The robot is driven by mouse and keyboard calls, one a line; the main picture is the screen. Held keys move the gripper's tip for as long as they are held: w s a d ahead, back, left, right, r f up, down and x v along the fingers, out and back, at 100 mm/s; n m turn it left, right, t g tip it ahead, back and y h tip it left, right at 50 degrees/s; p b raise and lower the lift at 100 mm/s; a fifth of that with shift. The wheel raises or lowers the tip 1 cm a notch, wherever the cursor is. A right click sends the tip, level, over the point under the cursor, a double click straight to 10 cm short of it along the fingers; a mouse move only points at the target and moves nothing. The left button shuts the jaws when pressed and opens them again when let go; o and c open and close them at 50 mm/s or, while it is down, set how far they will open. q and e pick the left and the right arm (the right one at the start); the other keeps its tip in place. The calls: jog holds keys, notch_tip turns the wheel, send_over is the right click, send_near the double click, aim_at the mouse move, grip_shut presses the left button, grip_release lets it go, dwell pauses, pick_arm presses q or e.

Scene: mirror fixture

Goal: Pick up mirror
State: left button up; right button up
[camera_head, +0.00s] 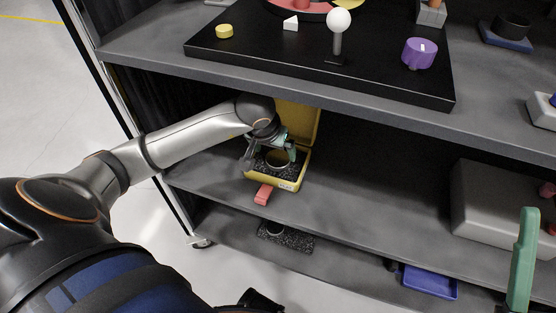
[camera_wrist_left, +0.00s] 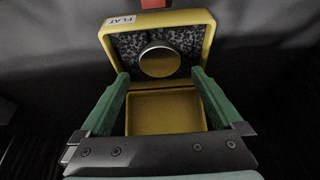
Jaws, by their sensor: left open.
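The round mirror (camera_wrist_left: 160,61) lies in dark speckled foam (camera_wrist_left: 190,38) inside an open yellow case (camera_wrist_left: 205,18). In the head view the case (camera_head: 287,185) stands on the middle shelf with its lid (camera_head: 300,122) raised at the back. The mirror is partly hidden there by my left gripper (camera_head: 271,158). My left gripper (camera_wrist_left: 160,72) is open, its green fingers on either side of the mirror in the wrist view; nothing is held. I cannot tell the height gap. One green finger of my right gripper (camera_head: 522,255) shows at the right edge; its opening is unclear.
The upper shelf (camera_head: 150,55) overhangs the case and bears a black board (camera_head: 240,52) with small parts. A red tab (camera_head: 263,194) lies at the case's front. A grey box (camera_head: 490,205) stands right; the shelf between is clear. Below are a speckled block (camera_head: 295,240) and blue tray (camera_head: 430,283).

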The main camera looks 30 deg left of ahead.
aim_at(278, 159)
pick_arm(q)
jog(key=b+x, duration=0.1)
jog(key=x, duration=0.3)
jog(key=shift+f, duration=0.1)
jog(key=shift+w+f, duration=0.1)
jog(key=shift+f, duration=0.2)
jog(key=c, duration=1.3)
